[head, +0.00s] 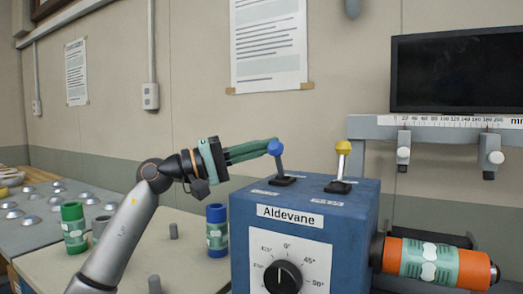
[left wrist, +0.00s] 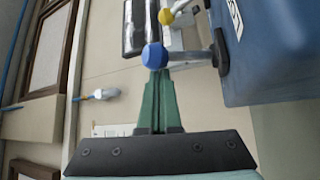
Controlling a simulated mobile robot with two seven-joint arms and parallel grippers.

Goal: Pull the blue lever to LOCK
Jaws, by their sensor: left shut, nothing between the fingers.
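The blue lever (head: 279,162) stands on top of the blue Aldevane machine box (head: 250,219), its round blue knob tilted slightly left of its black base. My left gripper (head: 274,144) reaches in from the left with its green fingers shut and empty. The fingertips are at the blue knob, touching it or very close; I cannot tell which. In the left wrist view the shut fingers (left wrist: 158,75) point at the blue knob (left wrist: 154,56), and the tips overlap its lower edge. The small label beside the lever is too small to read. My right gripper is not in view.
A yellow-knobbed lever (head: 343,148) stands to the right on the same box. A black dial (head: 283,277) is on the front. An orange roll (head: 432,263) sticks out at right. Green (head: 73,226) and blue (head: 217,240) spools stand on the table at left.

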